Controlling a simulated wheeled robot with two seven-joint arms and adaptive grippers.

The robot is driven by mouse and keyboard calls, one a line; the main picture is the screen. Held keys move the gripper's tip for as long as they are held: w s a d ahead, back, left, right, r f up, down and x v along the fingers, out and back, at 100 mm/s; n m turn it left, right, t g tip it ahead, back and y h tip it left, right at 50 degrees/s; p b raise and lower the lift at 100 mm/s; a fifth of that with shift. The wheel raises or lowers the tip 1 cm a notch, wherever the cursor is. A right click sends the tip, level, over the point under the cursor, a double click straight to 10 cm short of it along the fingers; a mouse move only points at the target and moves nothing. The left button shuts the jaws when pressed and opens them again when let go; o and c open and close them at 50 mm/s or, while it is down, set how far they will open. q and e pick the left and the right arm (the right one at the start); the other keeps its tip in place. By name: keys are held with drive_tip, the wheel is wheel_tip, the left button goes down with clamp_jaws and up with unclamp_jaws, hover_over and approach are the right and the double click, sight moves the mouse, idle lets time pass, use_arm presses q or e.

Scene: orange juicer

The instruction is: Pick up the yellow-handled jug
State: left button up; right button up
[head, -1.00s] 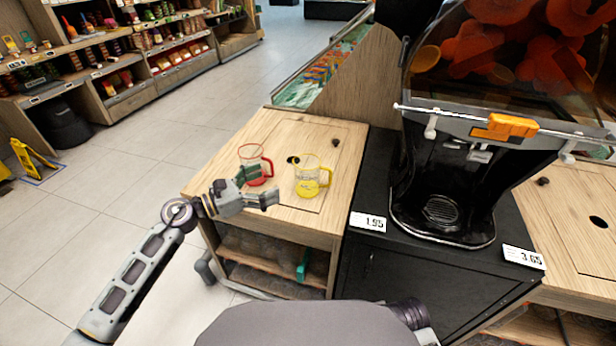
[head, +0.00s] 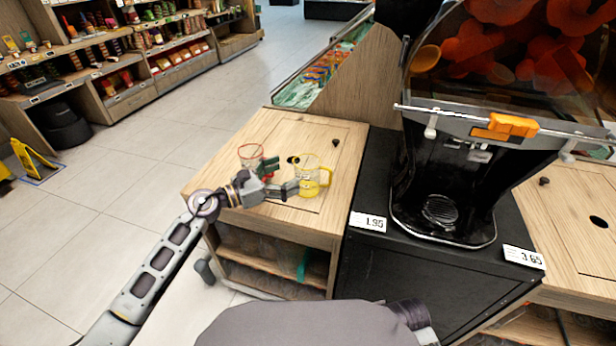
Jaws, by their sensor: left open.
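The yellow-handled jug (head: 308,181) is clear with a yellow rim, base and handle. It stands upright on the wooden counter (head: 230,150), its handle toward the right. My left gripper (head: 282,178) is open at the jug's left side, with one finger close to the jug's wall. I cannot tell whether it touches. A red-rimmed jug (head: 250,153) stands to the left and behind, partly hidden by my gripper. My right gripper is not in view.
The black juicer (head: 440,190) with an orange lever (head: 505,126) stands on a black cabinet to the right. Price tags (head: 368,222) sit at its front edge. A dark hole and a small knob are in the counter behind the jugs. The counter's front left is clear.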

sight(308, 165)
use_arm(q)
drive_tip(key=shift+x, duration=1.35)
drive_tip(key=shift+w, duration=0.1)
drive_tip(key=shift+b+x, duration=0.45)
drive_tip(key=shift+x, duration=2.1)
drive_tip(key=shift+f, duration=0.15)
drive_tip(key=c, duration=1.2)
